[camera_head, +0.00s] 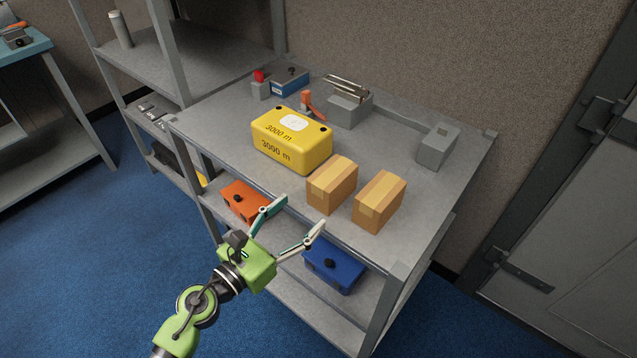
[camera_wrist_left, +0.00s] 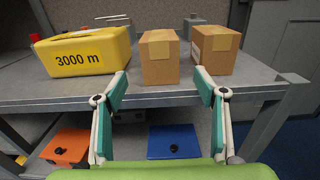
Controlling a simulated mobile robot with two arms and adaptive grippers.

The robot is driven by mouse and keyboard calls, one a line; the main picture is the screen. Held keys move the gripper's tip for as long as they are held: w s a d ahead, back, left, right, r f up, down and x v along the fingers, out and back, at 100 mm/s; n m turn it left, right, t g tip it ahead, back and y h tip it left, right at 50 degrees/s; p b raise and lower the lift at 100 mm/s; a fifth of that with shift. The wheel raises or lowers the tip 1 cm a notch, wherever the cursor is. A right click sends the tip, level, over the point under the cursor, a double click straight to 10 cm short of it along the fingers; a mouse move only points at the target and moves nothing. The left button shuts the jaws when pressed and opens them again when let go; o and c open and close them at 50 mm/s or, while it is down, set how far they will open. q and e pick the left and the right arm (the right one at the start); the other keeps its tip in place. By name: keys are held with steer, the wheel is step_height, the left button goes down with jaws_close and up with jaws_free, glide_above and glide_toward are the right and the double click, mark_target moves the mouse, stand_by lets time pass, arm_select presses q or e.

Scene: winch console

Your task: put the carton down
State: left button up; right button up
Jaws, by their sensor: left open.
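Two brown cartons stand upright side by side on the grey console top, near its front edge. The left carton (camera_head: 332,185) is beside the yellow box; the right carton (camera_head: 379,202) stands a small gap away from it. In the left wrist view, the left carton (camera_wrist_left: 159,57) is ahead between my fingers, and the right carton (camera_wrist_left: 214,50) is just right of it. My left gripper (camera_head: 298,217) is open and empty in front of the console's front edge, apart from both cartons. It also shows in the left wrist view (camera_wrist_left: 160,90). My right gripper is not in view.
A yellow box marked 3000 m (camera_head: 291,140) stands left of the cartons. A grey block (camera_head: 437,147) and a slotted holder (camera_head: 349,104) stand behind. Orange (camera_head: 244,203) and blue (camera_head: 334,265) boxes sit on the shelf below. Bare top lies right of the cartons.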

mark_target(333, 172)
arm_select(q)
steer(key=p+x, duration=0.1)
steer(key=x, duration=0.5)
steer(key=shift+w+d+r, duration=0.15)
steer(key=shift+d, duration=0.05)
steer(key=shift+p+x, duration=0.4)
steer(key=shift+x, duration=2.55)
steer(key=shift+r, duration=0.15)
steer(key=c, duration=1.5)
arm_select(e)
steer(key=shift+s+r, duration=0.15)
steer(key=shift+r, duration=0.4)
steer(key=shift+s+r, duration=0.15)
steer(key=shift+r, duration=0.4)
arm_select(q)
steer(key=shift+r, duration=0.1)
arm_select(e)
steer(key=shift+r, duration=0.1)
